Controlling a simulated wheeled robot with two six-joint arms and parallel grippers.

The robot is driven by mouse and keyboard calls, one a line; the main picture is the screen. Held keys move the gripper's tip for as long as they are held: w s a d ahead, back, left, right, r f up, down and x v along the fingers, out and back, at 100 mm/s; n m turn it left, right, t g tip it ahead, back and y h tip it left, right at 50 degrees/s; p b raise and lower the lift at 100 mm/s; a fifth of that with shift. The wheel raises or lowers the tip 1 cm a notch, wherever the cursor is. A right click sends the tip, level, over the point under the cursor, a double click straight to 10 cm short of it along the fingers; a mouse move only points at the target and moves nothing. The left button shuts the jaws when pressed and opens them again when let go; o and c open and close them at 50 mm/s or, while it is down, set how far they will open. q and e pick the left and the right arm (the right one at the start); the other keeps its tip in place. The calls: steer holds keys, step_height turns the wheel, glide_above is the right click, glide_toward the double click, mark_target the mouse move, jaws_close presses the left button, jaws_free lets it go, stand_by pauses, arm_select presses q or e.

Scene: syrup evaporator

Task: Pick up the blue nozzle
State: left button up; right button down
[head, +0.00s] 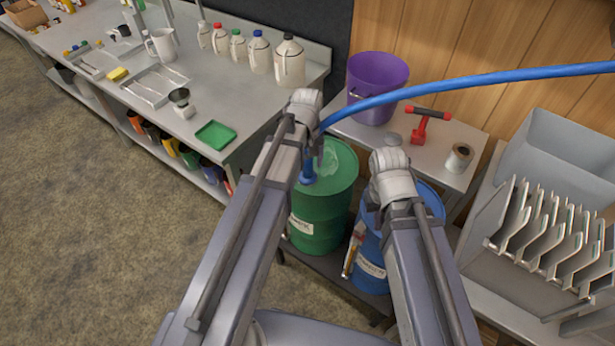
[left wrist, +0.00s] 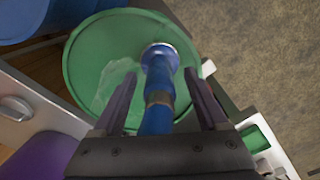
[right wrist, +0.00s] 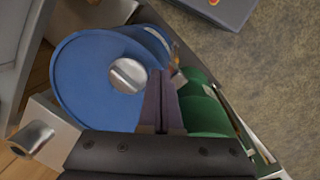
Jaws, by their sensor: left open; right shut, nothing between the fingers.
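The blue nozzle (head: 308,174) stands at the top of the green drum (head: 318,222), at the end of the blue hose (head: 450,84). In the left wrist view the nozzle (left wrist: 159,88) has a metal collar and runs between the two fingers of my left gripper (left wrist: 163,84). Those fingers are open, one on each side of it, with gaps visible. In the head view my left arm partly hides the nozzle. My right gripper (right wrist: 160,76) is shut and empty over the blue drum (right wrist: 84,84).
A bench (head: 225,85) with jugs and trays is at left. A grey rack (head: 545,235) stands right. Open floor lies lower left.

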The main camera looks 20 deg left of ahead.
arm_select(q)
steer(key=shift+f+b, duration=0.35)
steer(key=shift+f, duration=0.45)
steer(key=shift+r, duration=0.1)
steer(key=shift+c, duration=0.4)
jaws_close()
